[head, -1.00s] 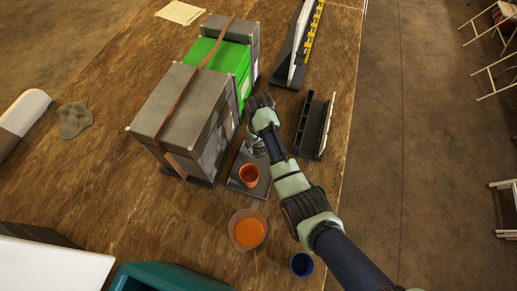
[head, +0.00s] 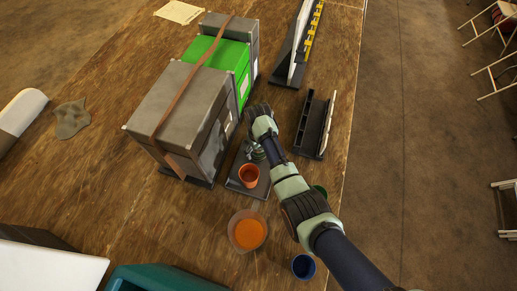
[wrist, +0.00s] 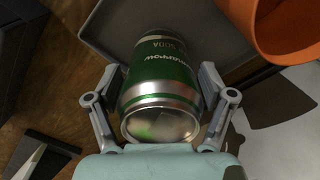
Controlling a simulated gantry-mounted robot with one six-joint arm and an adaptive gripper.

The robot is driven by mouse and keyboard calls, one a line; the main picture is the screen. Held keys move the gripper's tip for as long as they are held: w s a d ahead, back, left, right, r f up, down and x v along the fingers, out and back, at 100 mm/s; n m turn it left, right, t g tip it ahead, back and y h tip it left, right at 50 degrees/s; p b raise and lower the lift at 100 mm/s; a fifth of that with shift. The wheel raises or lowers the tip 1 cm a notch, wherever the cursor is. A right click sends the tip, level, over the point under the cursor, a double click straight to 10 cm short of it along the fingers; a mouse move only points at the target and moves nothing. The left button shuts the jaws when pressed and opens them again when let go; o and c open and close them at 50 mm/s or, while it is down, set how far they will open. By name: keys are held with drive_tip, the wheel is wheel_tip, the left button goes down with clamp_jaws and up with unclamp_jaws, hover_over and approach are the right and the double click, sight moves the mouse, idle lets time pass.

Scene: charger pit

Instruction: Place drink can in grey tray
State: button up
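The drink can, green with silver ends, fills the middle of the wrist view (wrist: 160,85), one silver end towards the camera. In the head view only a small part of it shows beside my wrist (head: 256,155). My gripper (wrist: 160,75) has a finger against each side of the can. The grey tray (wrist: 108,25) lies beneath the can's far end; I cannot tell whether they touch. In the head view the tray (head: 236,183) lies beside the stacked cases and is partly hidden by my arm.
An orange cup (head: 249,175) stands on the tray, close to the can. An orange-filled bowl (head: 247,231) and a blue cup (head: 303,266) are nearer. Strapped cases (head: 185,100) stand left, a dark rack (head: 315,125) right. A green item (head: 320,190) is partly behind my arm.

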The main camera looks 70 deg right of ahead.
idle(0.3)
wheel_tip(320, 180, up, 12)
drive_tip(key=p, duration=0.3)
drive_tip(key=shift+r, duration=0.15)
idle(1.5)
